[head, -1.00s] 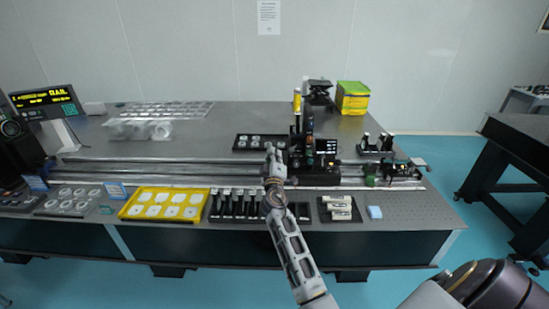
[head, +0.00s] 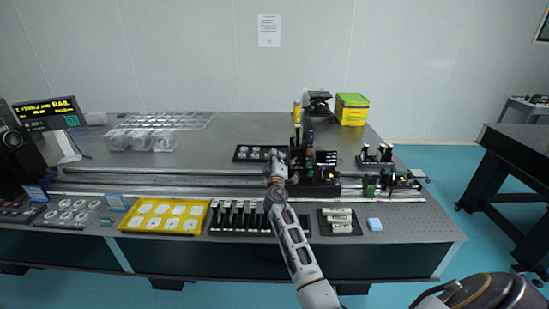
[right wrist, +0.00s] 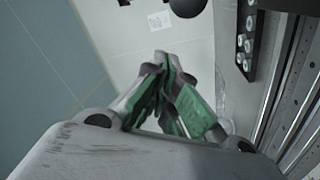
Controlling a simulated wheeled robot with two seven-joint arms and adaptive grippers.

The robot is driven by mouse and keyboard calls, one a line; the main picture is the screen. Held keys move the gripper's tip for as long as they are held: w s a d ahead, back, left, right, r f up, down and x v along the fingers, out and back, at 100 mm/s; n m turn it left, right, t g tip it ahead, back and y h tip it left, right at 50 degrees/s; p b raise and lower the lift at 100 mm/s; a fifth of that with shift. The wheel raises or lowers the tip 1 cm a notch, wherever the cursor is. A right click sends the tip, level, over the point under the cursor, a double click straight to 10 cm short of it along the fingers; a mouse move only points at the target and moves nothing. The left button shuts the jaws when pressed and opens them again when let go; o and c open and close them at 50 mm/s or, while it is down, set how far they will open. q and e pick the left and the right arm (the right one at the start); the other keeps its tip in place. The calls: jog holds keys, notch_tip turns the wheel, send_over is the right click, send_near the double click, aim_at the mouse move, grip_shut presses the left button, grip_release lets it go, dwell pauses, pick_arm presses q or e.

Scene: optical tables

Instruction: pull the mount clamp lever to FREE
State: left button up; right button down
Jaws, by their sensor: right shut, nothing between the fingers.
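A dark optical mount assembly (head: 316,168) stands on the long rail at the table's middle right. Its clamp lever is too small to tell apart, and so is its setting. My right gripper (head: 276,156) is just left of the assembly in the head view, at the end of my raised arm. In the right wrist view the right gripper (right wrist: 165,75) has its green-padded fingers together with nothing between them. No lever shows clearly in that view. I cannot tell whether the gripper touches the assembly. My left gripper is not in view.
A yellow tray (head: 165,217) of white parts and a row of black posts (head: 238,217) line the front edge. A small black tray (head: 250,153) lies behind the rail (head: 170,181). Green and yellow boxes (head: 351,108) stand at the back. A second table (head: 515,145) is at right.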

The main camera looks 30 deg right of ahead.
aim_at(293, 161)
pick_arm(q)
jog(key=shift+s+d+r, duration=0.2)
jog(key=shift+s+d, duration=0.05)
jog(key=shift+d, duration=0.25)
pick_arm(e)
jog(key=shift+s+d+f, duration=0.85)
jog(key=shift+s+d, duration=0.1)
jog(key=shift+s, duration=0.1)
pick_arm(q)
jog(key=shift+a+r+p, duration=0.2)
jog(key=shift+p, duration=0.2)
pick_arm(e)
jog(key=shift+s+n+y, duration=0.25)
jog(key=shift+n+y, duration=0.05)
jog(key=shift+y, duration=0.2)
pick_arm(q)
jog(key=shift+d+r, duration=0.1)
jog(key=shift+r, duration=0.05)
pick_arm(e)
jog(key=shift+s+d+t+y, duration=0.1)
jog(key=shift+s+t+y, duration=0.05)
jog(key=shift+t+y, duration=0.2)
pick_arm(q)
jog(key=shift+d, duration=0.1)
pick_arm(e)
jog(key=shift+n, duration=0.3)
